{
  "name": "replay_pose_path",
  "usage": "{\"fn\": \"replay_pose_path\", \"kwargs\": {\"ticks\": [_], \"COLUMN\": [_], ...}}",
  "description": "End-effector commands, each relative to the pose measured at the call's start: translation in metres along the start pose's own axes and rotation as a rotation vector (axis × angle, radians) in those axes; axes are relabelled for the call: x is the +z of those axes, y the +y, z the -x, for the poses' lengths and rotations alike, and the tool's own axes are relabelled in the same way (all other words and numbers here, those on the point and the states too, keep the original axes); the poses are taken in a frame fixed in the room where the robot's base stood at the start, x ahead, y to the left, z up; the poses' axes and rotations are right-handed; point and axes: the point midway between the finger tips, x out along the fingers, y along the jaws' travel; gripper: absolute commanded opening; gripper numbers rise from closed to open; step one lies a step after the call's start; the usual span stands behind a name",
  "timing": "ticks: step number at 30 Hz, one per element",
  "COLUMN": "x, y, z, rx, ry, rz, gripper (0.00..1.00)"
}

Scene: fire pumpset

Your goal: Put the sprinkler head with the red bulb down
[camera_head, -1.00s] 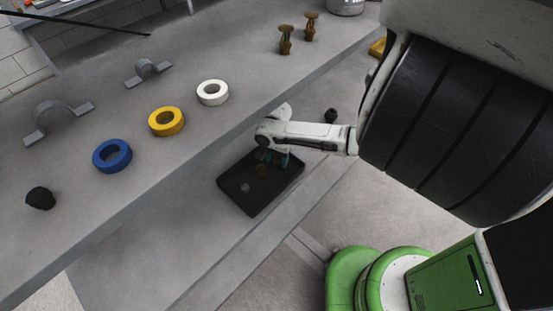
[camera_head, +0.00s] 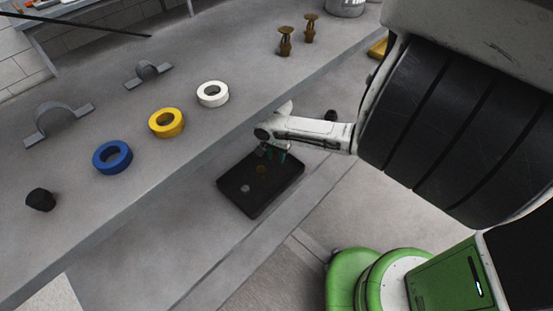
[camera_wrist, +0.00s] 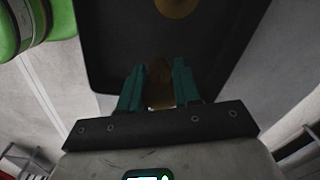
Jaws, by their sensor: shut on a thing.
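My gripper (camera_wrist: 158,88) has teal fingers closed on a brass piece (camera_wrist: 160,72), which looks like the sprinkler head. Its bulb is hidden, so I cannot see the colour. In the head view my gripper (camera_head: 273,153) is over the far part of a black tray (camera_head: 258,207) on the lower level. The tray (camera_wrist: 105,45) also lies beyond the fingers in the wrist view. I cannot tell whether the held piece touches the tray. Another brass piece (camera_wrist: 177,6) lies in the tray, cut off by the top edge.
A small grey piece (camera_head: 245,188) lies in the tray. The upper bench holds white (camera_head: 213,93), yellow (camera_head: 166,122) and blue (camera_head: 112,157) tape rolls, grey clamps (camera_head: 57,122), a black fitting (camera_head: 40,198) and two brass fittings (camera_head: 285,41). The bench edge runs close beside my arm.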

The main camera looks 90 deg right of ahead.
Motion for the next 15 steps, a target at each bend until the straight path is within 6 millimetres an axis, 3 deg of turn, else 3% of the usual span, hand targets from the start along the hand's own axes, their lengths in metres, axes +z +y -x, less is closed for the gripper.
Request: {"fn": "replay_pose_path", "kwargs": {"ticks": [3,9,15], "x": [0.000,-0.001,-0.001], "y": [-0.001,-0.001,0.000], "z": [0.026,0.058,0.072], "rx": [-0.005,-0.003,0.000], "ry": [0.001,0.001,0.001], "rz": [0.000,-0.001,-0.001], "gripper": [0.02,0.02,0.02]}}
